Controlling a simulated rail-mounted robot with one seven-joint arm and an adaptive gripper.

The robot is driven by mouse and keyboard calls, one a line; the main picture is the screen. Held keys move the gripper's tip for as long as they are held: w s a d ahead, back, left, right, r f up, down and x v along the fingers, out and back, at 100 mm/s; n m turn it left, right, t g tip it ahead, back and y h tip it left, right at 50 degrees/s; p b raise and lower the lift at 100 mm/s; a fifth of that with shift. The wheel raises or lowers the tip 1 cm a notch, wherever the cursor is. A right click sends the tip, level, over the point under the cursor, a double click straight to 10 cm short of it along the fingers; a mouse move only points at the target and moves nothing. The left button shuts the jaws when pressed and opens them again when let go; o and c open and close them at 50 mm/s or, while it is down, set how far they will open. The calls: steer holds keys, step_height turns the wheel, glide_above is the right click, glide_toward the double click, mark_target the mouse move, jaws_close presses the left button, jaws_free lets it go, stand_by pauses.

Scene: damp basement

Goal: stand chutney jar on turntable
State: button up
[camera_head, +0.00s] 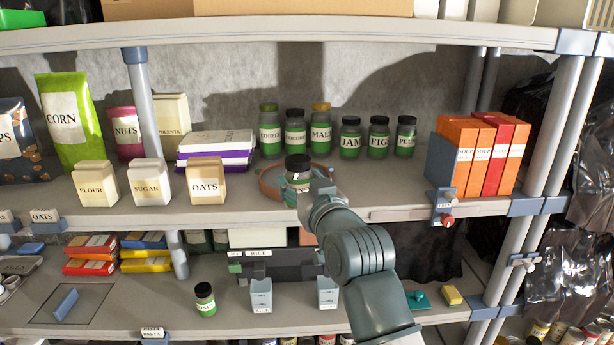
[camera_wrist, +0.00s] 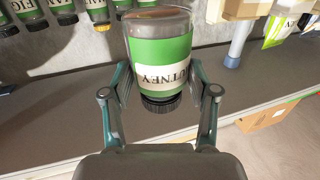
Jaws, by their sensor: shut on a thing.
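The chutney jar (camera_head: 298,168) has a black lid, clear glass and a green-and-white label. My gripper (camera_head: 308,184) is shut on it at the middle shelf. The turntable (camera_head: 268,186) shows as a reddish-brown round rim behind and left of the jar. The jar overlaps it in the head view. My gripper hides the jar's base, so I cannot tell whether it touches the turntable.
Several green-labelled jars (camera_head: 350,138) stand behind, along the back wall. An oats bag (camera_head: 207,185) is left of the turntable, and red and orange boxes (camera_head: 478,155) stand at the right. The shelf between the jars and boxes is clear. Another shelf (camera_head: 300,35) runs above.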

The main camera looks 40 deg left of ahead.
steer(key=shift+a, duration=0.25)
steer(key=shift+w+a+f+b, duration=0.15)
steer(key=shift+w+a+b, duration=0.3)
steer(key=shift+w, duration=0.35)
steer(key=shift+w+a+f+b, duration=0.35)
steer(key=shift+w+a+b, duration=0.45)
steer(key=shift+w+a, duration=0.6)
steer(key=shift+w+a+f+b, duration=0.3)
steer(key=shift+w+a+b, duration=0.65)
steer(key=shift+w, duration=0.6)
steer(key=shift+w+a+f+b, duration=0.35)
steer(key=shift+w+a+b, duration=0.3)
steer(key=shift+w+a, duration=0.8)
steer(key=shift+w, duration=0.1)
steer(key=shift+f+b, duration=0.3)
steer(key=shift+b, duration=0.05)
steer(key=o, duration=1.5)
steer(key=shift+d, duration=0.1)
steer(key=shift+o, duration=0.2)
steer(key=shift+o, duration=1.2)
